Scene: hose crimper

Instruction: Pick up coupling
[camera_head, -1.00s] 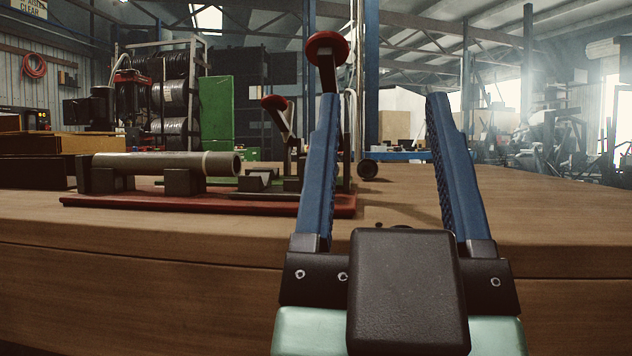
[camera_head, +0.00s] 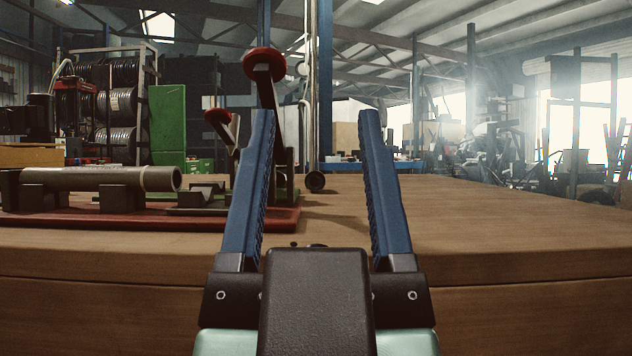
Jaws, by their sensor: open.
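A small dark round piece (camera_head: 315,181), which looks like the coupling, lies on the wooden bench. In the picture the piece appears about midway between the fingers, beyond the gripper's dark body. I cannot tell how far it is from the fingers, and no contact shows.
A grey tube (camera_head: 100,179) rests on dark blocks on a red base plate (camera_head: 150,219) at the left. Red-knobbed levers (camera_head: 270,75) stand just behind the left finger. The wooden bench top (camera_head: 500,215) is clear to the right.

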